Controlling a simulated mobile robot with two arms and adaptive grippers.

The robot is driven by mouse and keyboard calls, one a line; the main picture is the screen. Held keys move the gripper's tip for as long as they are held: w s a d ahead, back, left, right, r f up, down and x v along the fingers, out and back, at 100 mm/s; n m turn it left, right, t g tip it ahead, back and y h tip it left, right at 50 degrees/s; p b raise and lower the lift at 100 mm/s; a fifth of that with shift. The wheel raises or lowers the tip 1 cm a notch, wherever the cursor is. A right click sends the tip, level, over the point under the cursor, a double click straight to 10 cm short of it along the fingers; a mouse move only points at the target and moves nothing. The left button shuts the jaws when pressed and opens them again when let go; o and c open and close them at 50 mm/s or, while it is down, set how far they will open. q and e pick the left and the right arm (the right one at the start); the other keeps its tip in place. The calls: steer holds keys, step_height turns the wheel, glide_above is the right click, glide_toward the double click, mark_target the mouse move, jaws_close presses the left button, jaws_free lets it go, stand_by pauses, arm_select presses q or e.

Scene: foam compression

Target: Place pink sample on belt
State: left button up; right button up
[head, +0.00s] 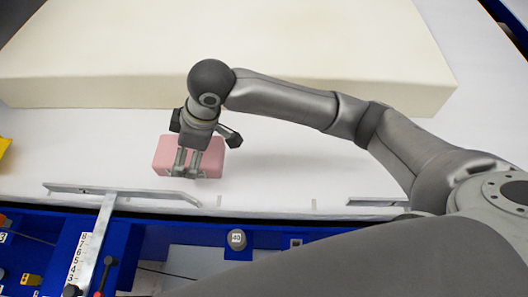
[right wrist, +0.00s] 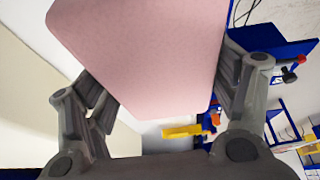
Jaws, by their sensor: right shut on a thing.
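The pink sample (head: 174,152) is a block with rounded edges, over the white belt (head: 275,180) near its front edge. My right gripper (head: 197,172) is shut on it, with the fingers pointing down in the head view. In the right wrist view the pink sample (right wrist: 140,50) fills the upper middle, between the two fingers (right wrist: 165,95). I cannot tell whether the sample's underside touches the belt. My left gripper is not in view.
A large cream foam block (head: 220,90) lies behind the gripper. A metal guide rail (head: 130,192) runs along the belt's front edge, beside a blue frame (head: 150,235). A yellow piece (head: 4,146) shows at the left edge. Bare belt lies right of the sample.

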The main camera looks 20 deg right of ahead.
mark_target(224, 146)
steer(key=d+f, duration=0.1)
steer(key=d, duration=0.1)
steer(key=d+f, duration=0.1)
steer(key=d, duration=0.2)
steer(key=d+f+p, duration=0.1)
steer(key=d, duration=0.1)
steer(key=shift+d, duration=0.2)
steer(key=d+f, duration=0.1)
steer(key=f, duration=0.1)
steer(key=d+f, duration=0.2)
steer(key=shift+d, duration=0.1)
steer(key=shift+d+f, duration=0.3)
steer(key=shift+f, duration=0.25)
steer(key=f, duration=0.1)
steer(key=f+p, duration=0.1)
steer(key=f, duration=0.1)
steer(key=shift+d, duration=0.4)
steer(key=shift+f, duration=0.45)
steer(key=shift+f, duration=0.1)
steer(key=o, duration=0.7)
steer(key=shift+o, duration=0.2)
